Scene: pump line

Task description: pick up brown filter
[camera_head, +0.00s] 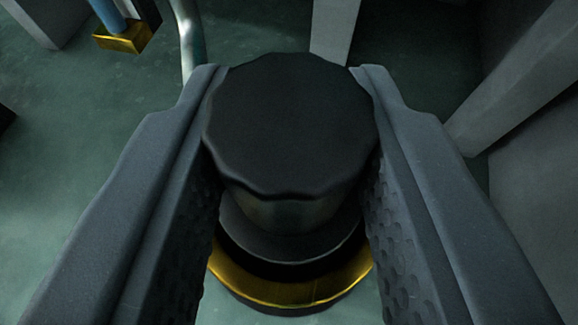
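My gripper (287,70) has one dark grey finger on each side of a round, upright object. The object has a black, ridged-edge cap (290,120), a dull brownish body (290,214) just under it, and a dark collar (285,245) lower down. This appears to be the brown filter, though little of its brown shows. The cap fills the space between the fingers and overlaps their inner edges, with no clear gap at either side. Whether the fingers press on the object cannot be told. Below it is a yellow ring (290,288); its join with the object is hidden.
A blue post with a yellow block (124,40) stands at the upper left. A pale pipe (188,35) rises beside it. A grey post (333,32) is behind the object. A grey slanted beam (515,75) and wall panel are at right. Green floor (80,150) is clear at left.

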